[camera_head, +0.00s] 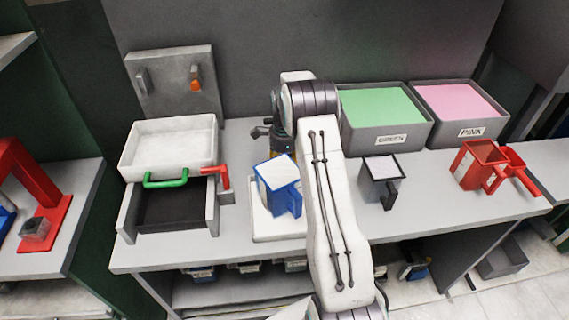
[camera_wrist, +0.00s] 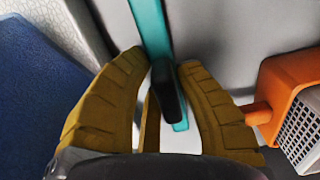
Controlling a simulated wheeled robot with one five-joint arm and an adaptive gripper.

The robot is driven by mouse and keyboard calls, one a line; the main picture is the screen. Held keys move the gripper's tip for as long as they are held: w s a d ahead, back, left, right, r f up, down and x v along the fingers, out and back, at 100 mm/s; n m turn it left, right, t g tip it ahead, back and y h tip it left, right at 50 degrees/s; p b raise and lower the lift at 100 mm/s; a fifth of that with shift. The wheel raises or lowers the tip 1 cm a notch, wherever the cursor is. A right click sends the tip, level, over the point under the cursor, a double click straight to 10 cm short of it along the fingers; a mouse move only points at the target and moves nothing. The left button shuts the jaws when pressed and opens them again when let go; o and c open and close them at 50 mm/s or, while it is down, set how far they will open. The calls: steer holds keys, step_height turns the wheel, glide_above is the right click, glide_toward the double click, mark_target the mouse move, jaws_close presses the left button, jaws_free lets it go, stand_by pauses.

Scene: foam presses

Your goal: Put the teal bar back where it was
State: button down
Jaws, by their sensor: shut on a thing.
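In the wrist view, the teal bar (camera_wrist: 150,24) runs from the top edge down between my fingers, with a dark grip-like piece over part of it. My gripper (camera_wrist: 165,72) is shut on it, one tan finger on each side. Its lower end shows just right of the dark piece, and its upper end is out of view. In the head view my gripper is mostly hidden behind my arm, above the back of the bench near the blue container. The teal bar cannot be made out there.
A blue container (camera_head: 279,173) stands on a white tray (camera_head: 276,226). A grey cup (camera_head: 381,180) and red cups (camera_head: 478,160) stand to the right. Green (camera_head: 389,138) and pink (camera_head: 463,120) bins are behind. A white box (camera_head: 168,148) stands left. An orange object (camera_wrist: 290,105) is close right of my gripper.

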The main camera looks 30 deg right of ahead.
steer(key=shift+f, duration=0.15)
steer(key=c, duration=1)
jaws_free()
